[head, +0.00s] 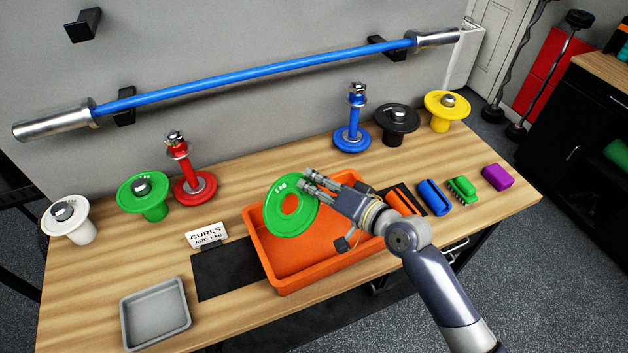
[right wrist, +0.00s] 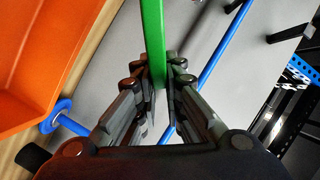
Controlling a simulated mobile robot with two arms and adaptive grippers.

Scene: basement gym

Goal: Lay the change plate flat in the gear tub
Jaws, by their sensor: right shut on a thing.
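The green change plate (head: 273,213), marked 1 kg, is a ring held by its edge in my right gripper (head: 312,183). The plate is tilted and appears above the orange gear tub (head: 305,258), in front of its back left part in the head view. In the right wrist view, the plate (right wrist: 152,40) shows edge-on between the fingers of my right gripper (right wrist: 158,80). The tub's wall (right wrist: 35,60) fills the left of that view. The visible part of the tub floor is bare; the arm hides its right side. My left gripper is out of view.
A grey tray (head: 155,312), a dark mat (head: 225,270) and a CURLS sign (head: 207,236) are left of the tub. Red (head: 180,165) and blue (head: 352,120) posts stand behind. Coloured blocks (head: 434,196) lie right. A blue bar (head: 260,75) hangs on the wall.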

